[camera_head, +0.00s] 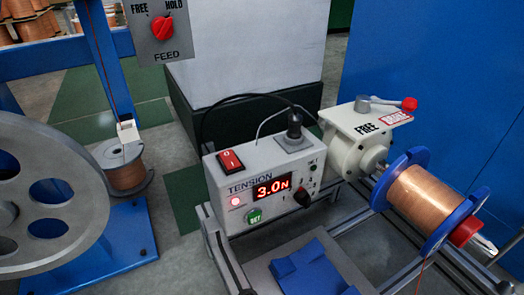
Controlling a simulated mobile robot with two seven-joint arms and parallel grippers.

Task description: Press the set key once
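The set key (254,216) is a round green button on the sloped front of a white tension box (230,182). It sits below and left of the red display (272,187), which reads 3.0N. A red indicator lamp (235,201) glows to the left of the display. A black knob (302,196) is to the right of the key. Nothing covers the key. I see neither of my grippers in the head view.
A red rocker switch (231,161) and a black upright knob or plug (294,126) are on top of the box. A brake unit (360,135) and copper spool (420,197) stand right. A grey wheel (50,195) is left.

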